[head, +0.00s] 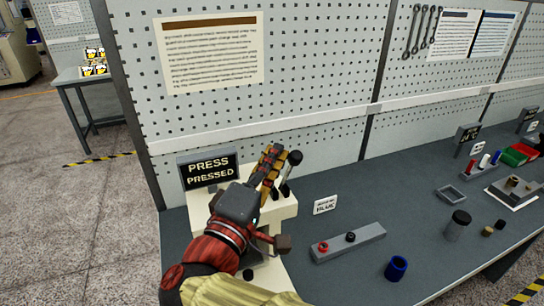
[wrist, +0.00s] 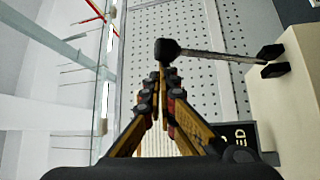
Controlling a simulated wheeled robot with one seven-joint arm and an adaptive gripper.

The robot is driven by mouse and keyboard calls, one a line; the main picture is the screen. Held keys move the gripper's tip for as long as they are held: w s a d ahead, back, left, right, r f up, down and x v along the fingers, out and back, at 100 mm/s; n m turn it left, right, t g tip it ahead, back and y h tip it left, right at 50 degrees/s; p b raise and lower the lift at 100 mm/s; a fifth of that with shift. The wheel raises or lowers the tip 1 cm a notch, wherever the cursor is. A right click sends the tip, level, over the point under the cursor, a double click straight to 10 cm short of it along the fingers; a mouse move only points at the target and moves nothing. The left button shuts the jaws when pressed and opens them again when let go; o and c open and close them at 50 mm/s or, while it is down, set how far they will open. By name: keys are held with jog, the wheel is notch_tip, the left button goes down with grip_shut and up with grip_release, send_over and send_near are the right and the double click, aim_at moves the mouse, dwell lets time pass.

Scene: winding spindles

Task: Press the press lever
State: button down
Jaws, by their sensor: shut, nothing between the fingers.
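The press is a cream machine (head: 203,214) at the left end of the bench, partly hidden behind my arm. Its sign (head: 208,170) reads "PRESS PRESSED". The press lever is a thin rod with a black knob (head: 295,157) at its end, tilted up to the right. In the wrist view the knob (wrist: 167,51) is just beyond my fingertips, with the rod running right to the cream body. My gripper (head: 272,150) is shut and empty, its fingers pointing up beside the lever, left of the knob. I cannot tell whether they touch the knob.
A grey block with red and black rings (head: 350,243), a blue cup (head: 396,268), a small label card (head: 325,205) and a grey cylinder with a black top (head: 457,225) stand to the right. A perforated wall panel (head: 300,60) rises behind the bench.

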jog(key=shift+s+d+f+b, duration=0.25)
jog(key=shift+s+f+b, duration=0.1)
jog(key=shift+s, duration=0.15)
jog(key=shift+s+d+f+b, duration=0.2)
jog(key=shift+s+f+b, duration=0.15)
jog(key=shift+s, duration=0.15)
notch_tip(320, 180, up, 2)
jog(key=w+a, duration=0.2)
jog(key=a, duration=0.1)
jog(key=s+a+f+p, duration=0.2)
jog(key=s+a+f, duration=0.2)
jog(key=s, duration=0.4)
jog(key=shift+a+p, duration=0.15)
jog(key=shift+p, duration=0.15)
jog(key=shift+f, duration=0.1)
dwell(0.8)
